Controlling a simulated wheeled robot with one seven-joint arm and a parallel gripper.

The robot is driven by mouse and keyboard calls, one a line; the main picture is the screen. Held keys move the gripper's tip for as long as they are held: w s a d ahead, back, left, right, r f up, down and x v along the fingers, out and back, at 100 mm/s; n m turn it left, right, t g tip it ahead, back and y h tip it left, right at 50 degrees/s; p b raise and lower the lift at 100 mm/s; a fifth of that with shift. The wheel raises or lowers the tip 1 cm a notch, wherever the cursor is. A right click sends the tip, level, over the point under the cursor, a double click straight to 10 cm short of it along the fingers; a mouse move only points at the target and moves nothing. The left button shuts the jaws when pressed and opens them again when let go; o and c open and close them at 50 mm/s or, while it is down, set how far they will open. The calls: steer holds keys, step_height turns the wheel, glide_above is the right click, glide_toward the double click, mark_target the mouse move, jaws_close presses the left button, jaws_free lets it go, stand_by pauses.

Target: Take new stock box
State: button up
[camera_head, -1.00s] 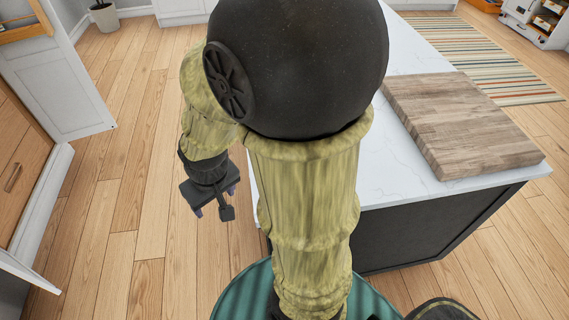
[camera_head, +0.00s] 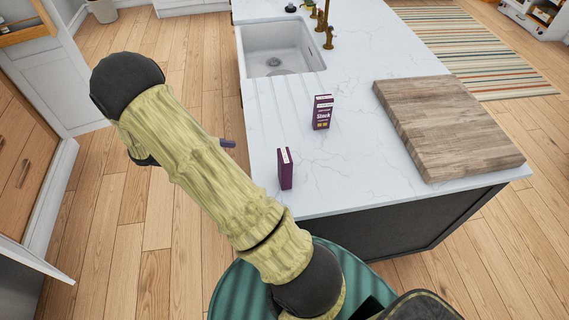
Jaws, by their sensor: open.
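A purple box (camera_head: 322,112) with a white "Stock" label stands upright on the white island worktop. A second purple box (camera_head: 285,168) stands upright nearer to me, close to the worktop's left edge, with a narrow side towards the camera. I cannot tell from the labels which one is new. My gripper (camera_head: 228,143) is mostly hidden behind my arm. One fingertip shows left of the worktop edge. My gripper is open and apart from both boxes.
A thick wooden board (camera_head: 445,125) lies on the right of the worktop (camera_head: 375,165). A sink (camera_head: 280,47) with brass taps (camera_head: 328,30) is at the back. An open white door (camera_head: 60,75) and wooden drawers (camera_head: 20,150) stand at the left. The floor between is clear.

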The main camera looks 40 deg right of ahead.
mark_target(279, 162)
steer(key=shift+w+d, duration=0.1)
steer(key=p+x, duration=0.2)
steer(key=x, duration=0.4)
steer(key=p+x, duration=0.2)
steer(key=x, duration=0.4)
steer(key=shift+r+p, duration=0.25)
steer(key=shift+p, duration=0.1)
steer(key=shift+d+f, duration=0.1)
steer(key=shift+f, duration=0.05)
steer(key=shift+d, duration=0.1)
steer(key=shift+s+d+f+p, duration=0.1)
steer(key=shift+s+d+p, duration=0.1)
steer(key=shift+s+p, duration=0.15)
steer(key=p+x, duration=0.2)
steer(key=x, duration=0.2)
steer(key=shift+f+p, duration=0.1)
steer(key=shift+p, duration=0.3)
steer(key=shift+d+f, duration=0.15)
steer(key=shift+f, duration=0.05)
